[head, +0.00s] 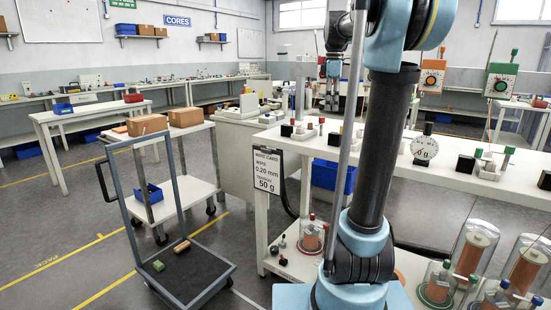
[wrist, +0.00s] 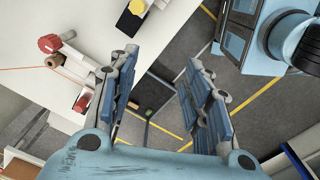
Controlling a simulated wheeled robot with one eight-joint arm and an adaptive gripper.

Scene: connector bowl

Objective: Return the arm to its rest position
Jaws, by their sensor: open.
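My arm (head: 377,150) rises from its blue base at the lower middle of the head view and bends at the top. Its far end hangs beyond the near bench, with my gripper (head: 331,100) small and pointing down there. In the wrist view, the two fingers of my gripper (wrist: 158,85) stand wide apart with nothing between them. Part of the arm crosses in front of the near bench and hides some of it.
The white bench (head: 460,183) holds small blocks, knobs and a dial. A hand trolley (head: 222,288) with small blocks on its deck stands on the floor at left. Glass jars (head: 478,245) stand at the lower right. Floor shows between the trolley and the left benches.

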